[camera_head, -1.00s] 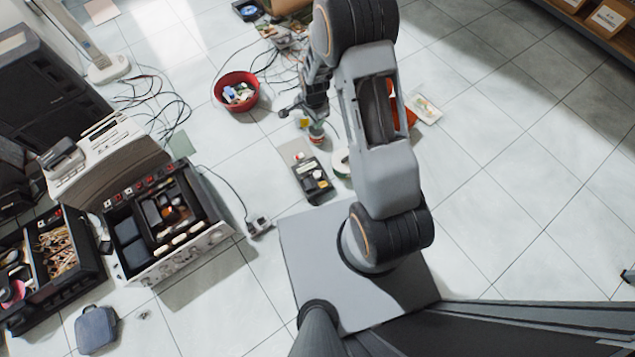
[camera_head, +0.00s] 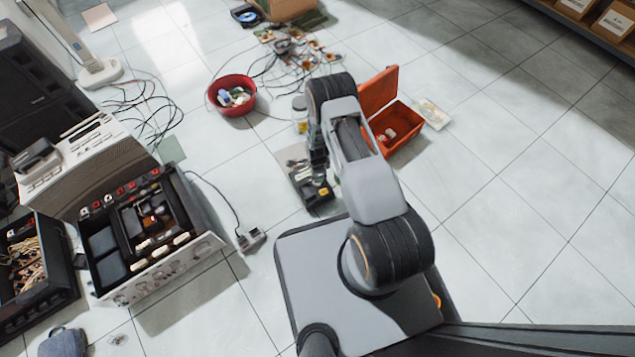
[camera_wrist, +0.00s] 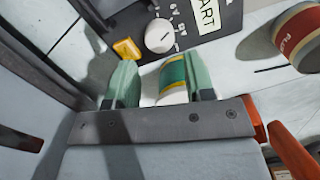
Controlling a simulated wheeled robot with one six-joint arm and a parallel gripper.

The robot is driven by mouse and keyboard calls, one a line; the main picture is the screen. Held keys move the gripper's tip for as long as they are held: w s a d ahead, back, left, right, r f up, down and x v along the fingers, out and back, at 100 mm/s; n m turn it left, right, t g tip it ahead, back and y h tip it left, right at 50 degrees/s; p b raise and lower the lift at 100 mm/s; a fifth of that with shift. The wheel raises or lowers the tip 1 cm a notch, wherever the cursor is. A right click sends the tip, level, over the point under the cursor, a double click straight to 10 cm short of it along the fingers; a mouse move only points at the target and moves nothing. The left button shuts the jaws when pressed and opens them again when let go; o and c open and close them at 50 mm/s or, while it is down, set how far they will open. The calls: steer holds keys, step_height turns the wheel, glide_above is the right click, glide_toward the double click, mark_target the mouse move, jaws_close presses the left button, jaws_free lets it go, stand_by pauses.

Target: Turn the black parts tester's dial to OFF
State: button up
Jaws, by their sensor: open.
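The black parts tester (camera_head: 312,193) lies on the floor in front of my base, partly covered by my arm in the head view. In the wrist view its dark panel (camera_wrist: 183,14) is at the top, with a round pale dial (camera_wrist: 160,36), scale marks around it, a yellow button (camera_wrist: 127,48) and a white label cut off to read "ART". I cannot tell which mark the dial points to. My gripper (camera_wrist: 154,84) is open, its two green fingers just below the dial in the picture and apart from it. A green, yellow and white striped thing (camera_wrist: 174,76) shows between the fingers.
A red-banded can (camera_wrist: 297,38) is at the right in the wrist view. An open orange toolbox (camera_head: 405,128) stands right of my arm, a red bowl (camera_head: 232,95) up left. A plug box with a cable (camera_head: 251,239) and an open case (camera_head: 150,250) are at left. Floor at right is clear.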

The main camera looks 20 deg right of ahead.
steer(key=shift+f+b, duration=1)
steer(key=shift+f, duration=1.75)
steer(key=shift+c, duration=0.2)
